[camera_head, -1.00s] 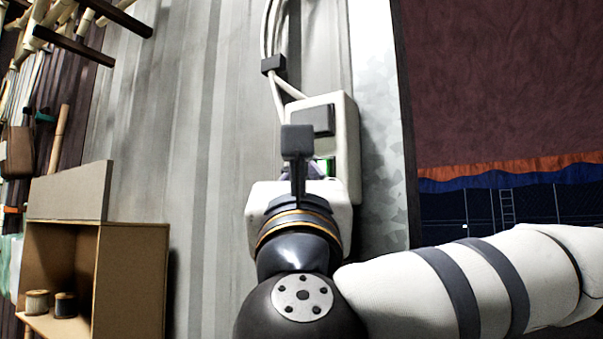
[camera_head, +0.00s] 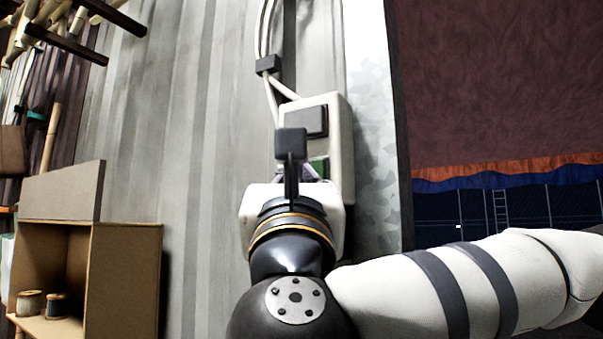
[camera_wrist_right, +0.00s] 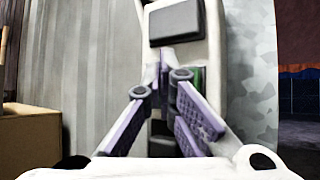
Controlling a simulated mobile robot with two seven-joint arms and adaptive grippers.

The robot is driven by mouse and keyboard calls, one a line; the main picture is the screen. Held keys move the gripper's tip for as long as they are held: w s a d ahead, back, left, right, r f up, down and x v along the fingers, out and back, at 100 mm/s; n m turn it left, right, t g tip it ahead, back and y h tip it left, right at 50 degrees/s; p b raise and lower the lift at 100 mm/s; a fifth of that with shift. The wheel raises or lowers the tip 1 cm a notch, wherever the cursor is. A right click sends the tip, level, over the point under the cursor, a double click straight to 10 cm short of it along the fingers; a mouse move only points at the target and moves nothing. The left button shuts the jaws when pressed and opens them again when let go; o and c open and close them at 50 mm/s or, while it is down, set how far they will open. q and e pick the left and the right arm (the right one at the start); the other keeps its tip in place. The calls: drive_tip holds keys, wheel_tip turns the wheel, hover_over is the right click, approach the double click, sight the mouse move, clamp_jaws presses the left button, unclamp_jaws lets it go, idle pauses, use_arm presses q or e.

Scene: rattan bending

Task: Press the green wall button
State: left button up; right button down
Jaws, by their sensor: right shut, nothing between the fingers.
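The green button (camera_head: 319,166) sits low on a pale switch box (camera_head: 340,125) on the grey wall, below a larger dark grey square panel. My right gripper (camera_head: 296,173) is in front of the lower part of the box and covers part of the green button. In the right wrist view, its purple fingers (camera_wrist_right: 163,76) are shut and empty, tips together in front of the box. A strip of the green button (camera_wrist_right: 197,78) shows just right of the fingers. Whether the tips touch the box cannot be told. My left gripper is not in view.
Cables (camera_head: 270,85) run up the wall from the box. An open wooden cabinet (camera_head: 128,275) with thread spools stands at lower left. Wooden poles (camera_head: 60,40) are at upper left. A dark red wall (camera_head: 500,80) lies beyond the wall's right edge.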

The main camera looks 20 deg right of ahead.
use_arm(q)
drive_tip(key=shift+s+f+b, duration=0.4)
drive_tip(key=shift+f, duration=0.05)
use_arm(e)
drive_tip(key=s+a, duration=0.3)
drive_tip(key=a, duration=0.1)
drive_tip(key=shift+s+a, duration=0.35)
drive_tip(key=shift+s, duration=0.05)
